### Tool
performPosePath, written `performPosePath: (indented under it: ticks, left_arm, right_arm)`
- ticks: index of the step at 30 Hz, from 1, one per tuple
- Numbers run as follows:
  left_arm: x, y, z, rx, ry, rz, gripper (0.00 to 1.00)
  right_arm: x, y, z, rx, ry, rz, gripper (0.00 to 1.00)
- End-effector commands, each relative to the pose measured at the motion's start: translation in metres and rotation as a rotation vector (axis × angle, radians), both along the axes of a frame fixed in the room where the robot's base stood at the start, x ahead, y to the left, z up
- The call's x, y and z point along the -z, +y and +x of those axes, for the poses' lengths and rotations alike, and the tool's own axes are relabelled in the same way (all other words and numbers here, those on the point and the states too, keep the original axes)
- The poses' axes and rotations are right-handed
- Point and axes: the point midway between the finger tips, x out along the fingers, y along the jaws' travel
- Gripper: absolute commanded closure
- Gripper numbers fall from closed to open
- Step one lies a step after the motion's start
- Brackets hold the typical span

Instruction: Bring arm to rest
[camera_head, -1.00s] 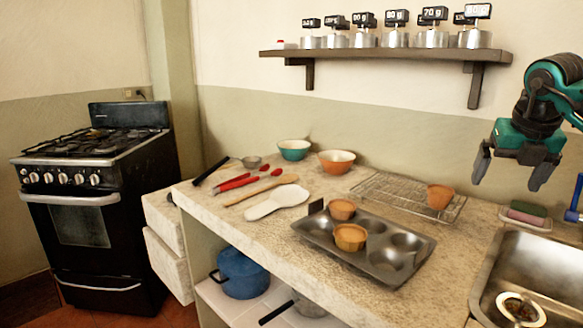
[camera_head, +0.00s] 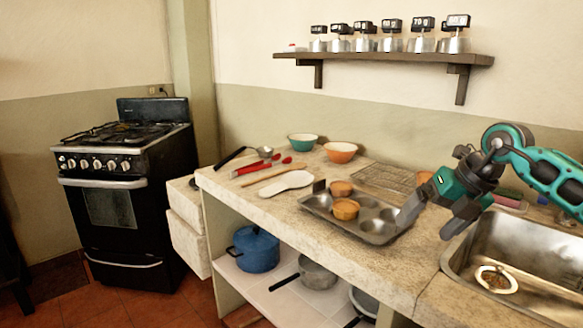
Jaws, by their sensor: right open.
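My right gripper (camera_head: 430,218) and its teal arm (camera_head: 540,170) come in from the right. The gripper is open, its dark fingers pointing down and to the left. It hangs in front of the right end of the muffin tin (camera_head: 378,229), and I see nothing between its fingers. Whether it touches the tin I cannot tell. The left gripper does not show.
Two muffins (camera_head: 345,208) sit at the tin. A wire rack (camera_head: 380,177) lies behind, with an orange-brown piece (camera_head: 424,177) partly hidden by my gripper. The sink (camera_head: 520,250) is at the right. The counter's front (camera_head: 400,267) is bare.

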Motion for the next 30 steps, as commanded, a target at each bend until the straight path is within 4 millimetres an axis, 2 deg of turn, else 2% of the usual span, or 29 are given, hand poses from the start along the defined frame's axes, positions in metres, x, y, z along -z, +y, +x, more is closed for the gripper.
performPosePath:
  ticks: [1, 3, 6, 9, 13, 17, 20, 22, 26, 30]
  left_arm:
    - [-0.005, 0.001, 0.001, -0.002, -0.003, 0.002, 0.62]
    - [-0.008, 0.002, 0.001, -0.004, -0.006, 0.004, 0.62]
    - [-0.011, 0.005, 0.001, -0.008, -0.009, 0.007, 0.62]
    - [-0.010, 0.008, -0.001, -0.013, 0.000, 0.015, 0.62]
    - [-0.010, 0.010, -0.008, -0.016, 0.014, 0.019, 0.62]
    - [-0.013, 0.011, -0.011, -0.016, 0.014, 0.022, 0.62]
    - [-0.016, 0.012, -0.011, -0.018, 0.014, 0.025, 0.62]
    - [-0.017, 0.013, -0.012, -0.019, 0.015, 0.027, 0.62]
    - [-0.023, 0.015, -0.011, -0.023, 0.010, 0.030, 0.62]
    - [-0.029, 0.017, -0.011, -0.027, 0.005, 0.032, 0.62]
  right_arm:
    - [0.015, 0.035, -0.004, -0.065, 0.012, 0.100, 0.03]
    - [0.029, 0.081, -0.012, -0.134, 0.014, 0.257, 0.03]
    - [0.040, 0.140, -0.028, -0.188, 0.021, 0.502, 0.03]
    - [0.042, 0.185, -0.045, -0.185, 0.033, 0.752, 0.03]
    - [0.037, 0.223, -0.062, -0.091, 0.055, 1.072, 0.03]
    - [0.035, 0.236, -0.070, 0.102, 0.084, 1.359, 0.03]
    - [0.042, 0.231, -0.073, 0.312, 0.111, 1.543, 0.03]
    - [0.054, 0.222, -0.075, 0.486, 0.138, 1.647, 0.03]
    - [0.092, 0.196, -0.086, 0.859, 0.198, 1.776, 0.03]
    - [0.151, 0.165, -0.118, 1.303, 0.284, 1.810, 0.03]
